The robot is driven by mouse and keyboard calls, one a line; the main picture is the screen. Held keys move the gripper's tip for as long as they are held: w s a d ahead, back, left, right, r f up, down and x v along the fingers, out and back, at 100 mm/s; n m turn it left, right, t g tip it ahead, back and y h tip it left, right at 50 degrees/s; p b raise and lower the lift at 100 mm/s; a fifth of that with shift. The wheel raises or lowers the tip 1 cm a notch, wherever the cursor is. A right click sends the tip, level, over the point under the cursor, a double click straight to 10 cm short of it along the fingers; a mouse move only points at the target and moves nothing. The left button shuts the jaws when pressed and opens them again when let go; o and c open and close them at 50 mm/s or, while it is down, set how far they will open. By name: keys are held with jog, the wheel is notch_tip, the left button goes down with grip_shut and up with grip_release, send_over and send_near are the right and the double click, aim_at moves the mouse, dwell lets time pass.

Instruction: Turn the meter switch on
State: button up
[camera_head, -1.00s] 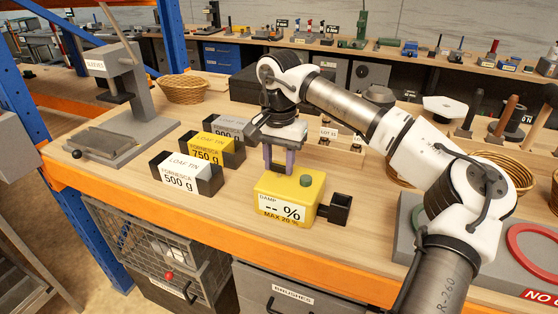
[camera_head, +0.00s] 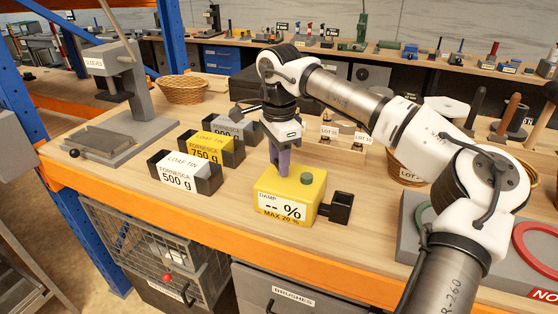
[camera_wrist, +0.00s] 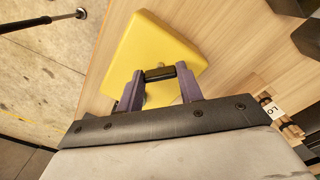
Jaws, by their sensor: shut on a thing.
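The yellow damp meter (camera_head: 289,196) sits on the bench near its front edge, and its face shows "-- %" above "MAX 20 %". A green round knob (camera_head: 306,179) stands on its top, right of my gripper. My gripper (camera_head: 284,174) points down onto the left part of the meter's top. In the wrist view, the purple fingers of my gripper (camera_wrist: 160,80) are shut on a short black bar (camera_wrist: 160,73), apparently the meter switch, over the yellow meter top (camera_wrist: 150,50). The fingers hide the switch in the head view.
Loaf tins (camera_head: 186,174) stand to the left, and a grey press (camera_head: 125,110) is farther left. Small lot-marked pieces (camera_head: 345,137) are behind. A grey board with rings (camera_head: 470,240) lies at right.

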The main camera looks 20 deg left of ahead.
jog(key=m, duration=0.4)
jog(key=shift+m+b, duration=0.75)
jog(key=shift+m, duration=1.85)
jog(key=o, duration=1)
notch_tip(320, 180, up, 14)
jog(key=shift+f+b, duration=0.1)
jog(key=shift+b, duration=0.55)
